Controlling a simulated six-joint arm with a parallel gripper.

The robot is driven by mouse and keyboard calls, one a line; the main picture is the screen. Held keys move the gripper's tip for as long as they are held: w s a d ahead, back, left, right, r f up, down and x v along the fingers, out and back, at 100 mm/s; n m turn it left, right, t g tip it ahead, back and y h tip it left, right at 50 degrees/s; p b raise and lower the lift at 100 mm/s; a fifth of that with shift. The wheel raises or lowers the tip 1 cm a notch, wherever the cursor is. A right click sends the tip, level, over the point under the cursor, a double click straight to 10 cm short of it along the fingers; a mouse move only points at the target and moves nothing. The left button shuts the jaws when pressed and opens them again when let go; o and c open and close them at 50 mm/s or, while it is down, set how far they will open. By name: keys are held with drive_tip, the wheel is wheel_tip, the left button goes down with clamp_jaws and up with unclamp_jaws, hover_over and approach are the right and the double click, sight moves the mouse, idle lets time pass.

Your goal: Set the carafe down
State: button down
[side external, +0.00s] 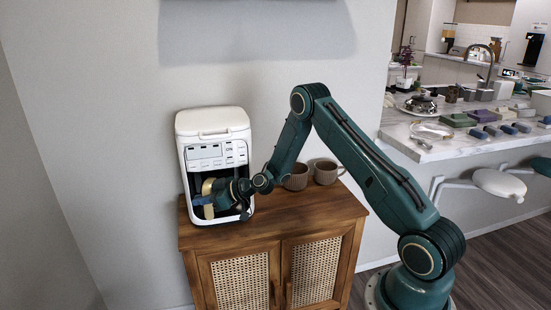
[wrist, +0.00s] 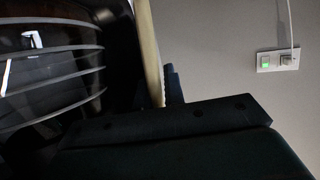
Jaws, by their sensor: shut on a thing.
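The carafe (wrist: 50,65) fills the left of the wrist view as dark glass with pale horizontal bands. A pale tan upright handle (wrist: 150,50) stands beside it, between the dark fingers of my gripper (wrist: 160,95). My gripper (side external: 207,197) also shows in the side view, at the front opening of the white coffee maker (side external: 213,127). It is shut on the carafe's handle. The carafe is mostly hidden behind my gripper in the side view, inside or just at the dark bay. I cannot tell whether its base touches the plate.
The coffee maker stands at the left of a wooden cane cabinet (side external: 290,222). Two brown mugs (side external: 297,177) (side external: 326,172) stand to its right. The front right of the cabinet top is clear. A wall outlet (wrist: 278,60) has a plugged cord.

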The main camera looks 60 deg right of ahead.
drive_tip(key=shift+w+d+f, duration=0.2)
drive_tip(key=shift+w+d, duration=0.15)
drive_tip(key=c, duration=1.9)
unclamp_jaws()
drive_tip(key=shift+f, duration=0.25)
drive_tip(key=o, duration=0.4)
drive_tip(key=shift+s, duration=0.1)
drive_tip(key=shift+r, duration=0.15)
drive_tip(key=v, duration=1.2)
